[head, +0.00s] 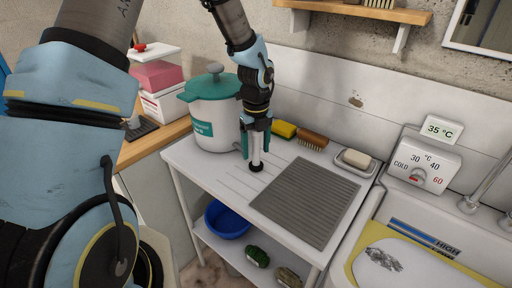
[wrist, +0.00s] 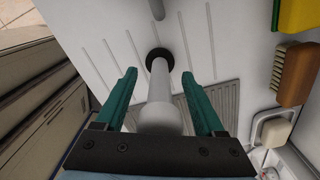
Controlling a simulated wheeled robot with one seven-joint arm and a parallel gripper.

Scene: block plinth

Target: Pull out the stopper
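A white upright rod with a round black foot (head: 257,166), which looks like the stopper, is on the white grooved worktop in front of the pot. In the wrist view the rod (wrist: 160,105) runs away from me to its black foot (wrist: 159,57). My gripper (head: 256,152) points down with its teal fingers on either side of the rod. In the wrist view my gripper (wrist: 159,88) shows gaps between the fingers and the rod, so it looks open. I cannot tell whether the foot rests on the surface or sits in a hole.
A lidded white pot (head: 211,120) stands close left of my gripper. Behind are a yellow sponge (head: 283,129), a brush (head: 312,139) and a soap dish (head: 356,160). A grey ribbed mat (head: 308,203) lies right. A basin with a temperature dial (head: 418,162) is far right.

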